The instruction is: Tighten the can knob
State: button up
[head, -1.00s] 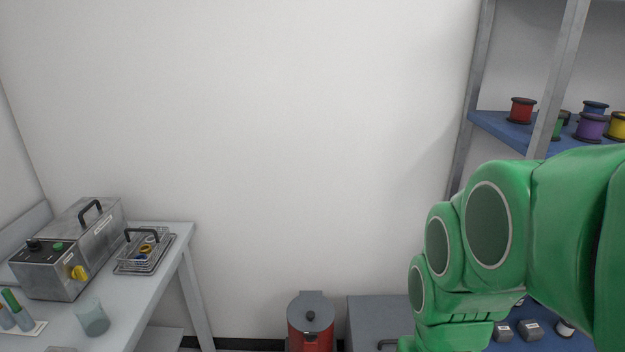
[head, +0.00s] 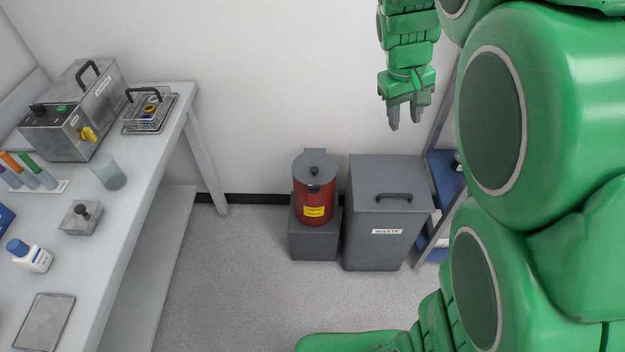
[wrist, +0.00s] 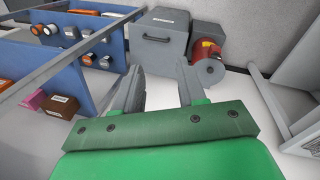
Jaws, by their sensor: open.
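The can (head: 316,199) is a red cylinder with a yellow label and a grey lid, standing on a grey block on the floor by the wall. Its knob (head: 314,170) is a small dark ball on top of the lid. In the wrist view the can (wrist: 207,48) is beyond the fingers, slightly to the right, with its grey lid toward me. My gripper (head: 405,122) is open and empty, in the air above and to the right of the can, well apart from it. The gripper's fingers (wrist: 160,92) also show apart in the wrist view.
A grey waste bin (head: 385,225) with a black handle stands right beside the can. A blue shelf (wrist: 85,70) stands beyond the bin. Floor in front is clear.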

jog(key=w+a+f+n+h, duration=0.2)
jog(key=w+a+f+n, duration=0.15)
jog(key=w+f, duration=0.6)
jog(key=n+g, duration=0.1)
jog(key=n, duration=1)
send_near(314, 185)
jog(key=shift+x, duration=4.25)
grip_shut()
